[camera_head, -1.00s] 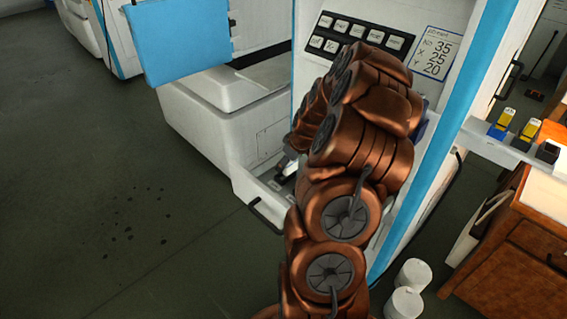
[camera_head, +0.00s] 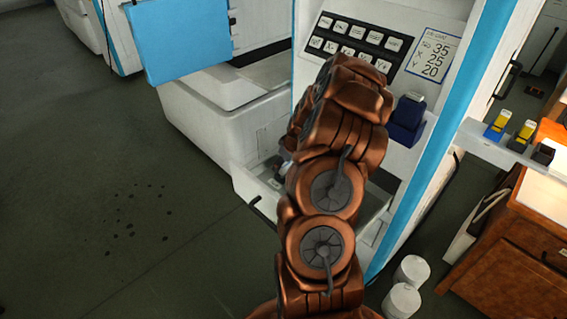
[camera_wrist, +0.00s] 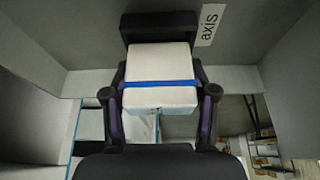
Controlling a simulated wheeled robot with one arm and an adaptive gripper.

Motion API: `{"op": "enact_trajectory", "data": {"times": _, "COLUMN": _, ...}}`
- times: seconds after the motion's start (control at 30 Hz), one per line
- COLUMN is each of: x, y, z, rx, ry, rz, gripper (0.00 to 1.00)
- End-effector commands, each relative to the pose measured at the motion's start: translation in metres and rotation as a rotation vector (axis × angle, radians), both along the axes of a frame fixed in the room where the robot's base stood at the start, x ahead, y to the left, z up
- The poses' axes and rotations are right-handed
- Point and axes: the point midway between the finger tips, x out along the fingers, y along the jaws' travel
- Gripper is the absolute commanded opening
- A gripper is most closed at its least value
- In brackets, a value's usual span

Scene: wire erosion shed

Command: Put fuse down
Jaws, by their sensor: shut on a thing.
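The fuse (camera_wrist: 160,62), a white block with a blue band, is between the two dark fingers of my gripper (camera_wrist: 160,93) in the wrist view. My gripper is shut on it, with a finger against each side. A black block (camera_wrist: 158,25) lies just beyond the fuse's far end; whether they touch cannot be told.
A grey wall with an "axis" label (camera_wrist: 208,25) is close by in the wrist view. The machine has a button panel (camera_head: 357,44) and a dark blue holder (camera_head: 406,122). A shelf (camera_head: 490,137) with small yellow-topped items is at right. White rolls (camera_head: 412,271) stand on the floor.

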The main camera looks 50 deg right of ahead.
Motion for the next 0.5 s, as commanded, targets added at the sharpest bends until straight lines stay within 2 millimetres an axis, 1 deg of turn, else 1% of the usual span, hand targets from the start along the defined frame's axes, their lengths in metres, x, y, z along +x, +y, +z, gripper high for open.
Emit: {"op": "enact_trajectory", "data": {"times": 0.5, "x": 0.0, "y": 0.0, "z": -0.011, "rx": 0.001, "ry": 0.0, "rz": -0.001, "gripper": 0.21}}
